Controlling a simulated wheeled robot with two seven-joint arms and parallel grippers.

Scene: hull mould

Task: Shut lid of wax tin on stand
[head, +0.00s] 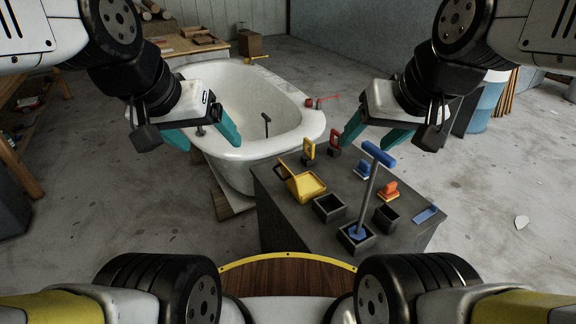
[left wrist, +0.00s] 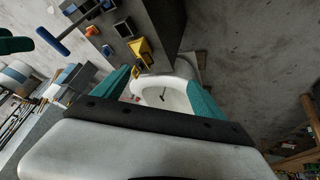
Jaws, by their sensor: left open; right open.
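The yellow wax tin (head: 308,186) stands on the dark grey stand (head: 281,217), near its left edge. Its yellow lid (head: 285,169) appears raised and tilted at the tin's left side. The tin also shows in the left wrist view (left wrist: 143,50). My left gripper (head: 214,147) is open and empty, over the near rim of the white hull mould, left of and beyond the tin. My right gripper (head: 364,147) is open and empty, above the far right part of the stand.
The white tub-shaped mould (head: 245,95) lies beyond the stand. A tall blue-handled tool (head: 369,185) rises from a black holder at the stand's front. Black open boxes (head: 329,208), orange, red and blue pieces share the top. Open floor lies to the right.

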